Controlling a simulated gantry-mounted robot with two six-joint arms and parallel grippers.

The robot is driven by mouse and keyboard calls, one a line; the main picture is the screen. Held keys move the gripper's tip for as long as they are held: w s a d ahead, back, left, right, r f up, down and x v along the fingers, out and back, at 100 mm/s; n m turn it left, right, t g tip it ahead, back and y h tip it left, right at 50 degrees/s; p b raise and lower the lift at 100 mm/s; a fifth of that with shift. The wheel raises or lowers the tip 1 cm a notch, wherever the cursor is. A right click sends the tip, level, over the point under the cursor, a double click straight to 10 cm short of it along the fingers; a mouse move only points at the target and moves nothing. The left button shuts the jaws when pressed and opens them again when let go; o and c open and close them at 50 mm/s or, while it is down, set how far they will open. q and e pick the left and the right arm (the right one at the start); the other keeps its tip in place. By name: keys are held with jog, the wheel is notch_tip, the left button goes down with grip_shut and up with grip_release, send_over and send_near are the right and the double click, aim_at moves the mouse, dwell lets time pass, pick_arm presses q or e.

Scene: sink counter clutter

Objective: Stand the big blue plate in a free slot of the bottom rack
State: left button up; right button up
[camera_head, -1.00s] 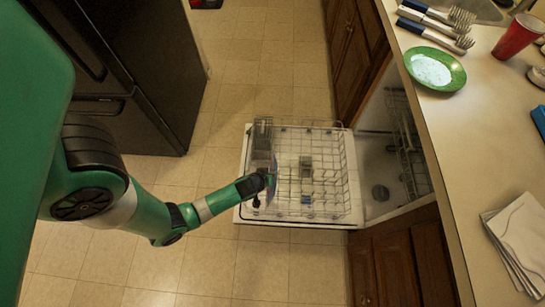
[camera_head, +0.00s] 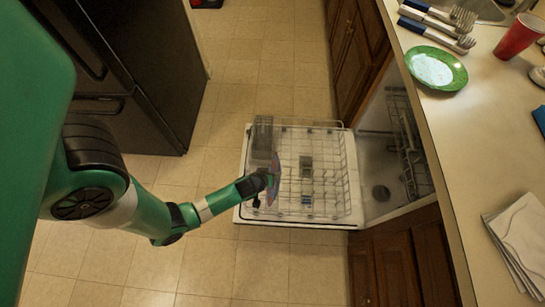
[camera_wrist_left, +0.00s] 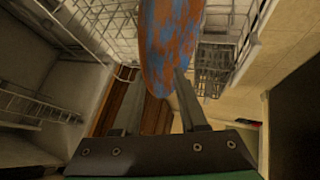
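The big blue plate (camera_head: 275,178), mottled blue and orange-red, stands on edge in the bottom rack (camera_head: 335,211), toward its left side. In the left wrist view the plate (camera_wrist_left: 172,40) fills the upper middle, steep and slightly tilted. My left gripper (camera_head: 268,178) is at the plate's near left side. In the left wrist view its fingers (camera_wrist_left: 157,85) are spread apart, with the plate's lower rim between them, close to the right finger. Whether that finger touches the plate is unclear. The plate's foot among the tines is too small to tell. My right gripper is out of view.
A grey cutlery basket (camera_head: 262,138) stands at the rack's back left, close to the plate. A small grey item (camera_head: 306,167) sits mid-rack. The rack's right part looks largely free. A green-rimmed plate (camera_head: 460,74), red cup (camera_head: 518,36) and forks lie on the counter.

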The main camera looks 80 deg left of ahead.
pick_arm(q)
jog(key=p+v, duration=0.5)
jog(key=v, duration=0.6)
jog(key=shift+r, duration=0.25)
jog(key=shift+s+d, duration=0.1)
